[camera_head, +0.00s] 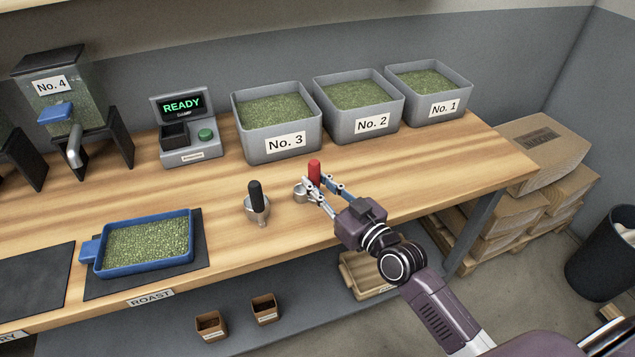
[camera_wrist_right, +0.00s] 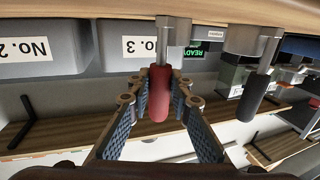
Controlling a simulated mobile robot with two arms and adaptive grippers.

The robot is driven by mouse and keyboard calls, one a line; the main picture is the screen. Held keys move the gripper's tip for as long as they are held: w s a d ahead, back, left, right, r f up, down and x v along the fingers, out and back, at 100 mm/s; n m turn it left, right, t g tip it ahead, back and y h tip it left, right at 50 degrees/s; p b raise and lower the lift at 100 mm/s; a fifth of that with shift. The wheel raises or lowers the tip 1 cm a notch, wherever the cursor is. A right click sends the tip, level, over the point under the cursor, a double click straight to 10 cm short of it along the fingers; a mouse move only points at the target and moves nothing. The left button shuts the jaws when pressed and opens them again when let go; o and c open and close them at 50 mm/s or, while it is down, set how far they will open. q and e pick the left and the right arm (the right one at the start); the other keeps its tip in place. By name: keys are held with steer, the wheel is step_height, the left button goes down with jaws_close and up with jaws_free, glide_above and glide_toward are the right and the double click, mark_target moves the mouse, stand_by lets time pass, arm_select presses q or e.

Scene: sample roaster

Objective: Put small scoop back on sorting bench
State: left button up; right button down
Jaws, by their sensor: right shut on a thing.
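A metal scoop with a red handle (camera_head: 315,171) stands upright at the bench (camera_head: 400,162); its cup shows left of my fingers. My right gripper (camera_head: 318,184) is shut on this red handle. In the right wrist view, which is upside down, the red handle (camera_wrist_right: 159,95) sits between the fingers of my right gripper (camera_wrist_right: 160,84). I cannot tell whether the cup touches the wood. A second metal scoop with a black handle (camera_head: 255,195) stands upright on the bench to the left, apart from my gripper. My left gripper is out of view.
Bins No. 3 (camera_head: 285,143), No. 2 (camera_head: 372,123) and No. 1 (camera_head: 445,108) line the back. A scale reading READY (camera_head: 188,155) stands left of them. A blue tray of green beans (camera_head: 90,250) lies at the left front. The bench right of my gripper is clear.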

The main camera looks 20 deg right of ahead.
steer(key=c, duration=1.8)
jaws_free()
steer(key=shift+o, duration=0.2)
steer(key=shift+r, duration=0.2)
steer(key=shift+s+d+f, duration=0.1)
steer(key=shift+s+f, duration=0.05)
steer(key=shift+s, duration=0.1)
steer(key=b+v, duration=0.1)
steer(key=v, duration=0.9)
steer(key=shift+s+d+r, duration=0.2)
steer(key=shift+s+d, duration=0.05)
steer(key=shift+s, duration=0.45)
